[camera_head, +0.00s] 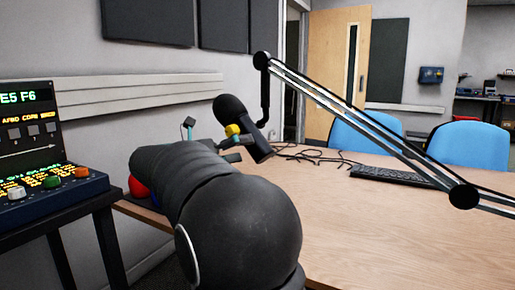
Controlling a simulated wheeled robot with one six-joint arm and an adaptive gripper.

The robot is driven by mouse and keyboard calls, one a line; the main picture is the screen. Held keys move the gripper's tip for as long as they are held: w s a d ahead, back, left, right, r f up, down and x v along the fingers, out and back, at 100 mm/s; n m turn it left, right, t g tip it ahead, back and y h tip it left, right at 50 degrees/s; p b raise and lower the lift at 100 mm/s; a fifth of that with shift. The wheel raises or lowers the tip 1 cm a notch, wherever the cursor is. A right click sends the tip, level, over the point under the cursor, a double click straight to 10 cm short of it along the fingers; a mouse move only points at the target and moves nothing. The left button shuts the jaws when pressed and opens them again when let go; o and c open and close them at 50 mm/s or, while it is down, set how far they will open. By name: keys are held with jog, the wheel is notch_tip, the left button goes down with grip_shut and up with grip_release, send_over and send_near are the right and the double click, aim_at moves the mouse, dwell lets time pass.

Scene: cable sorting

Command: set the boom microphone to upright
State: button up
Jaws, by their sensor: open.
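The boom microphone (231,108) is a black cylinder with a rounded head. It hangs at the end of a jointed boom (345,117) and is tilted, its head up and to the left and its lower end down and to the right. A yellow knob (232,130) shows at its left side. My gripper (213,138) is open, with one finger left of the microphone and the other close to its lower body near the knob. Whether it touches cannot be told. My dark arm hides most of the gripper.
The wooden table (400,230) is mostly bare on the right. Cables (315,156) and a keyboard (392,176) lie toward the back, with blue chairs (466,143) behind. A control console (48,190) stands at left. A red object (138,188) is partly hidden by my arm.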

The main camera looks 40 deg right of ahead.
jog(key=shift+s+d, duration=0.2)
jog(key=shift+d, duration=1.05)
jog(key=shift+s+d, duration=0.2)
jog(key=shift+d, duration=1)
grip_shut()
